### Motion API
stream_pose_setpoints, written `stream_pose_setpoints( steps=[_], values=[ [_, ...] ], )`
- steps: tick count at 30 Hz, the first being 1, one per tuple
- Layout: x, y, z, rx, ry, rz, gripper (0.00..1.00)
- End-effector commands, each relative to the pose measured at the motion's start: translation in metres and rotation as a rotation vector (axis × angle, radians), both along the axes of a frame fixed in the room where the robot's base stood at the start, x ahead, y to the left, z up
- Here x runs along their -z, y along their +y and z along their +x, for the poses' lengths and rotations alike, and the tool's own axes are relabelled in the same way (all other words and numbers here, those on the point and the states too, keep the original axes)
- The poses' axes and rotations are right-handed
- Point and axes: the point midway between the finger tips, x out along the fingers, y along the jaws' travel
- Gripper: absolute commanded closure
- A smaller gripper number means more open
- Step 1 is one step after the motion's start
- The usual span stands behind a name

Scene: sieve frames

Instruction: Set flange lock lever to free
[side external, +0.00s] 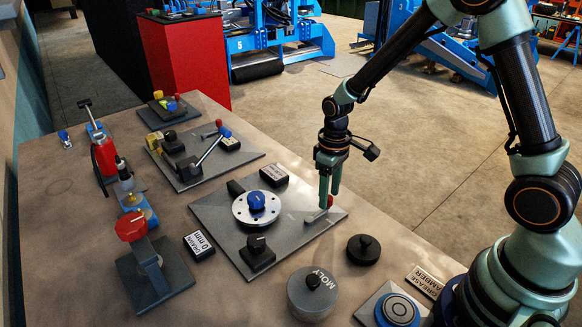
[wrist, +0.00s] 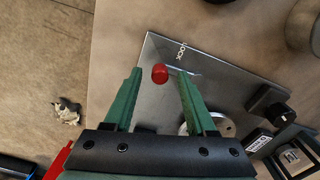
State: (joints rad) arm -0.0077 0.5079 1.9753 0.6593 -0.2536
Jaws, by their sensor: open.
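The flange lock lever (side external: 316,216) is a short grey bar with a red knob at its end, low on the right part of a grey plate (side external: 228,243). In the wrist view the red knob (wrist: 159,73) shows between the fingertips, beside the plate's lettering "LOCK" (wrist: 181,51), which is only partly readable. My gripper (side external: 328,196) is open and points down over the knob; its fingers (wrist: 160,75) stand apart on either side. I cannot tell whether they touch it. A round pale flange (side external: 240,213) with a blue knob (side external: 256,200) sits left of the lever.
A black knob on a block (side external: 257,250) stands on the same plate. A grey MOLY pot (side external: 312,293) and a black round weight (side external: 363,249) stand nearby. Another plate with a lever (side external: 210,148) lies behind. The table's right edge is close to my gripper.

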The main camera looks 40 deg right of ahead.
Motion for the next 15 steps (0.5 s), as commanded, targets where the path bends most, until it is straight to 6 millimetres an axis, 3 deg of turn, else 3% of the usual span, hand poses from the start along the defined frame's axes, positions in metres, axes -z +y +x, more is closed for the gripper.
stream_pose_setpoints(
  steps=[12,15],
  values=[
    [0.0073,0.0,0.0001,0.0,-0.001,0.0,0.44],
    [0.0072,0.0,0.0002,0.0,-0.001,0.0,0.82]
  ],
)
